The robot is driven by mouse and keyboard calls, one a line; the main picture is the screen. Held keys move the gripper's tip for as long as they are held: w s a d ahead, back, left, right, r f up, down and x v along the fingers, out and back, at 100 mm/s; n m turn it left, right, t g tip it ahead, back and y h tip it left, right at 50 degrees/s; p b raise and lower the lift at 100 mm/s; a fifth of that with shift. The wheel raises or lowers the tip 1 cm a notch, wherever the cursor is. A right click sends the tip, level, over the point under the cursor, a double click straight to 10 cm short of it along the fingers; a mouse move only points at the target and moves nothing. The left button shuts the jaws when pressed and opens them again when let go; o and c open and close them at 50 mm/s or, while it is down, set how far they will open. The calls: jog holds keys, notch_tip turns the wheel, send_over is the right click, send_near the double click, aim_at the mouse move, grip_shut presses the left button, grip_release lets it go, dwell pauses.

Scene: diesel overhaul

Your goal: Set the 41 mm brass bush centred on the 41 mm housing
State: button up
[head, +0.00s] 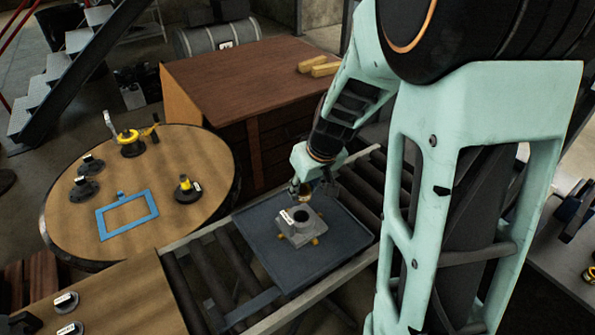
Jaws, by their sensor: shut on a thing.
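My gripper (311,184) is above the far side of a grey block-shaped housing (296,236) with a round dark bore on top. It is shut on a small brass-coloured ring (297,192), which looks like the brass bush and is partly hidden by the fingers. The bush is held apart from the housing, beyond its bore in the picture; the exact height gap cannot be told. The housing carries a white label too small to read and sits on a dark tray (264,259), with yellow-brown pieces at its base.
The tray lies on a roller conveyor (206,284). A round table (160,222) at left holds several dark labelled parts, one with a yellow top (186,184), and a blue frame (127,215). A wooden cabinet (240,75) stands behind. More labelled parts (65,302) lie at lower left.

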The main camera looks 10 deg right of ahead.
jog(key=shift+w+n+y, duration=0.3)
jog(key=shift+w+n, duration=0.25)
jog(key=shift+n, duration=0.05)
notch_tip(320, 180, down, 6)
jog(key=b, duration=0.4)
jog(key=shift+f+b, duration=0.35)
jog(key=shift+b, duration=0.45)
jog(key=shift+f+b, duration=1.4)
jog(key=shift+b, duration=1)
dwell(0.3)
jog(key=o, duration=1.6)
jog(key=shift+r+p, duration=2.8)
jog(key=shift+r, duration=1.7)
